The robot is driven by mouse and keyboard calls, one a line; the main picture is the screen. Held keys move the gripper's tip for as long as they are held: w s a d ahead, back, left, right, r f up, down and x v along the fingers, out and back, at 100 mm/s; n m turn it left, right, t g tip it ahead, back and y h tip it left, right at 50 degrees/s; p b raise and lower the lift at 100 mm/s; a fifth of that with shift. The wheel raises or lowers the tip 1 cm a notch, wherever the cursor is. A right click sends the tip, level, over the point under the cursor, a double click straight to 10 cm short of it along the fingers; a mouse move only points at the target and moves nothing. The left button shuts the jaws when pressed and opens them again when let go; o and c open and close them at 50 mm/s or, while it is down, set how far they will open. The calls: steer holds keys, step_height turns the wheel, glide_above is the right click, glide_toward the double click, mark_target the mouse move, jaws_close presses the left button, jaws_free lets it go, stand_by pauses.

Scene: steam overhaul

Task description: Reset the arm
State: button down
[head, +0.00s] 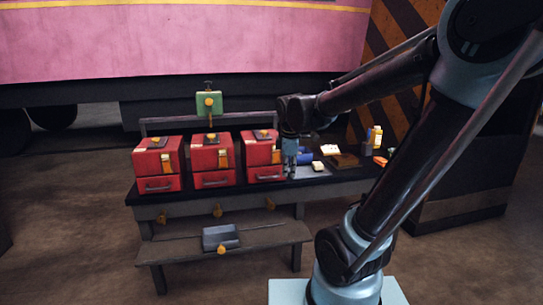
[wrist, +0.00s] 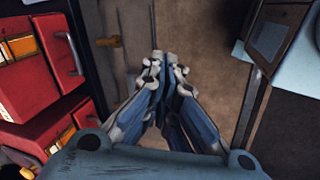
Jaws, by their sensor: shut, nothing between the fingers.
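My gripper (head: 290,168) points down beside the right-hand red box (head: 258,155), near the front edge of the dark bench (head: 160,200). In the wrist view my gripper (wrist: 161,58) has its fingers together with nothing between them, over the brown floor (wrist: 200,30). My arm reaches in from the right of the head view. The red box with its handle shows at the left of the wrist view (wrist: 35,60). Whether the gripper touches the box is not clear.
Two more red boxes, one in the middle (head: 211,158) and one at left (head: 158,163), stand on the bench. A green box (head: 209,103) stands higher behind. Bottles (head: 375,136) and small items lie at right.

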steer(key=s+d+f+m, duration=0.5)
steer(key=s+d+m, duration=0.1)
steer(key=s+m, duration=0.2)
steer(key=s+d+f+m, duration=0.5)
steer(key=s+d+m, duration=0.2)
steer(key=s+m, duration=0.1)
steer(key=shift+s+m+g, duration=0.4)
steer(key=shift+s, duration=0.35)
